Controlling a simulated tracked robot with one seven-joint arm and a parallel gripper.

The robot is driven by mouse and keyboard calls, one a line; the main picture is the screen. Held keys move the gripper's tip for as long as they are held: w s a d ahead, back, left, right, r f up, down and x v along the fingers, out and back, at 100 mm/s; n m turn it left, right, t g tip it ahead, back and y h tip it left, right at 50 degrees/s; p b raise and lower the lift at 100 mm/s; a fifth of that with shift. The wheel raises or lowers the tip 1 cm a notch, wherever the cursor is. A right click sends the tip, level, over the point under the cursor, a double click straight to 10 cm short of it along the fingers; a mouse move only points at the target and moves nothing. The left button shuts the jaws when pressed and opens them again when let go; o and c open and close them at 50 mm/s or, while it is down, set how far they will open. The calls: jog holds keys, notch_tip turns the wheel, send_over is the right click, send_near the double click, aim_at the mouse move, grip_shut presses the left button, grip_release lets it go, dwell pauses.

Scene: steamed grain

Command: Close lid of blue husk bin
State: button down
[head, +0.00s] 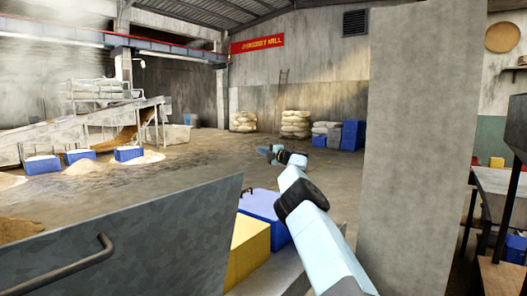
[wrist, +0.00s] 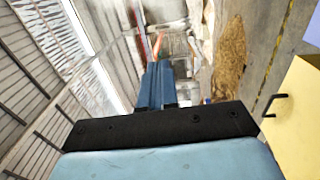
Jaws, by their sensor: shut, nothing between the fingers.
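A blue bin (head: 262,204) with a flat blue-violet top stands low in front of me in the head view, just behind a yellow bin (head: 248,250). My arm partly covers its right side, and I cannot tell how its lid sits. My gripper (head: 264,150) is at the far end of my pale blue arm, appearing above and beyond the blue bin in the picture. In the wrist view my gripper (wrist: 158,82) has its blue fingers together and empty. A pale blue-violet corner (wrist: 314,28), perhaps the blue bin, shows at the right edge.
A grey metal panel (head: 150,240) with a dark handle fills the near left. A concrete pillar (head: 415,140) stands close at right. Small blue crates (head: 128,154) and grain heaps lie far left. Stacked sacks (head: 295,124) and blue boxes (head: 353,135) stand at the back wall. Mid floor is open.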

jog(key=shift+w+a+f, duration=0.15)
jog(key=shift+a+f, duration=0.05)
jog(key=shift+a, duration=0.85)
jog(key=shift+a, duration=0.1)
